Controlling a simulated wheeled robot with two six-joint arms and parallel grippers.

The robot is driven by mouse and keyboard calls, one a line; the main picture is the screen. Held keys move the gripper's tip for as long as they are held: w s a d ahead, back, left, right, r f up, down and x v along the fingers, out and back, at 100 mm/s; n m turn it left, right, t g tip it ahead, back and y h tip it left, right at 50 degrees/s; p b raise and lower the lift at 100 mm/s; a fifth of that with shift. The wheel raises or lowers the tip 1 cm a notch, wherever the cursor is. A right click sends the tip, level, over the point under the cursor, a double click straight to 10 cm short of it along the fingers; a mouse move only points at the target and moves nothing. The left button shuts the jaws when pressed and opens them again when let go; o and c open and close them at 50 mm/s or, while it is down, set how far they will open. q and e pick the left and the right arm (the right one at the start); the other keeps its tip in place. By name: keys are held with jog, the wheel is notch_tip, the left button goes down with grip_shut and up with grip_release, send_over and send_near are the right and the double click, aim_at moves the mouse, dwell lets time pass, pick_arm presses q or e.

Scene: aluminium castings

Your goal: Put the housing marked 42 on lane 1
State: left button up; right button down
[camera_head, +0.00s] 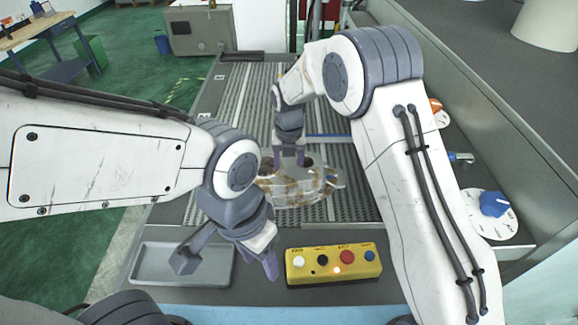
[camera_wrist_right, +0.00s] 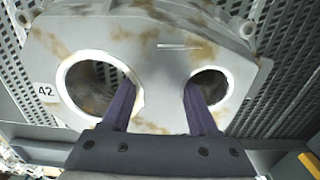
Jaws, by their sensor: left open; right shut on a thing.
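The housing (camera_head: 312,188), a pale casting with brown stains, is at the near part of the slatted lanes. In the right wrist view its grey face (camera_wrist_right: 160,60) has two round openings, with a 42 label (camera_wrist_right: 45,91) beside the larger. My right gripper (camera_wrist_right: 160,110) is shut on it, one finger in each opening; it also shows in the head view (camera_head: 290,158). I cannot tell whether the housing touches the slats. My left gripper (camera_head: 228,264) is open and empty above the front ledge. Lane mark 1 (camera_head: 219,77) is at the far left edge, with mark 2 (camera_head: 203,116) nearer.
A blue bar (camera_head: 328,136) crosses the slats behind the housing. A yellow button box (camera_head: 333,264) and an empty grey tray (camera_head: 180,278) are in front. A blue knob on a white dial (camera_head: 494,204) is at right. The far slats (camera_head: 245,85) look clear.

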jog(key=shift+c, duration=0.8)
grip_release()
